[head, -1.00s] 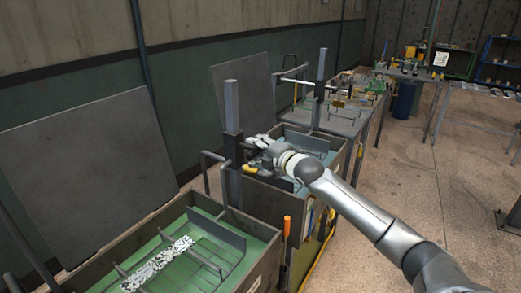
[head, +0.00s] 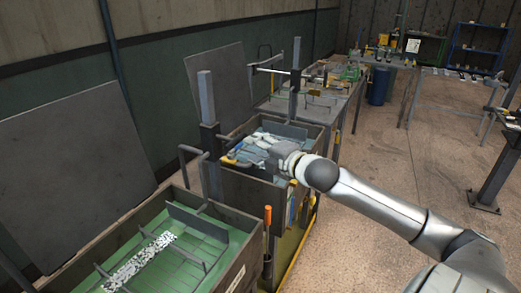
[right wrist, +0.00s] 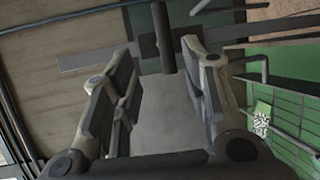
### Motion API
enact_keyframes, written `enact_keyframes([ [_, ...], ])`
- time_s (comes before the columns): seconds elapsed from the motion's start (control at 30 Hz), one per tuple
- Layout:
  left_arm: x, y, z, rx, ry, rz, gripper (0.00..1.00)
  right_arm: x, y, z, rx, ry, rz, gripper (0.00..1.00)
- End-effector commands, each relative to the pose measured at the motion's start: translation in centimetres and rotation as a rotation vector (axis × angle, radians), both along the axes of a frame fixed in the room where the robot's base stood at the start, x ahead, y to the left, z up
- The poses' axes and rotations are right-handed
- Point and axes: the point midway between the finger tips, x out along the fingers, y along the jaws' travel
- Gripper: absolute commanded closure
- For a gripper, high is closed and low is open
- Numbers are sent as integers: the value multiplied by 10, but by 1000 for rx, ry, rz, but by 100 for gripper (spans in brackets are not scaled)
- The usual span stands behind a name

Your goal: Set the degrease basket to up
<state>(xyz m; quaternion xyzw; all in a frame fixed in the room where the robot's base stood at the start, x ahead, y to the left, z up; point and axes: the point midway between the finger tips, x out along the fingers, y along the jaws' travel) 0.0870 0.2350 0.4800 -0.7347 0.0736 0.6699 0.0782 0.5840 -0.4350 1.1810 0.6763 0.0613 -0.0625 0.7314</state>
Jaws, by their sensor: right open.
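The near tank (head: 232,283) has a green inside, and a wire basket (head: 182,257) with a strip of small pale parts sits low in it. A grey post (head: 206,100) with a bent handle bar (head: 190,150) rises at its far end. Behind it is a second tank (head: 318,140) with bluish liquid and pale parts. I cannot tell by any label which is the degrease one. My right gripper (head: 238,153) is open, right of the post, above the second tank's near edge. In the right wrist view a dark bar (right wrist: 163,38) shows between and beyond the open fingers. My left gripper is out of view.
A second post (head: 296,85) with a crossbar stands at the far tank. Dark panels (head: 70,165) lean on the wall at left. Floor (head: 350,195) is open at right.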

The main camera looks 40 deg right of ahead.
Motion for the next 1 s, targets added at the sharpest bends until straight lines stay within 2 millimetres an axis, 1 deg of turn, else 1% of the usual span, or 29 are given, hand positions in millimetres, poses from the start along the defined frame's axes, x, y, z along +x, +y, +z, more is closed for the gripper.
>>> enact_keyframes([
  [0.1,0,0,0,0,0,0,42,-7,1,1,-1,1,1,59],
  [0.23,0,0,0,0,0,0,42,-10,0,2,0,0,0,59],
  [0.83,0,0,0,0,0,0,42,-10,0,1,2,1,-1,59],
  [0.87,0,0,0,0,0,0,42,-10,-2,-1,6,4,-5,59],
  [0.93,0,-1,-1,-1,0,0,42,-9,-9,-14,31,17,-25,59],
  [0.97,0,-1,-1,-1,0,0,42,-9,-15,-24,51,27,-42,59],
  [1.0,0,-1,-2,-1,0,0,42,-9,-24,-40,83,44,-66,59],
])
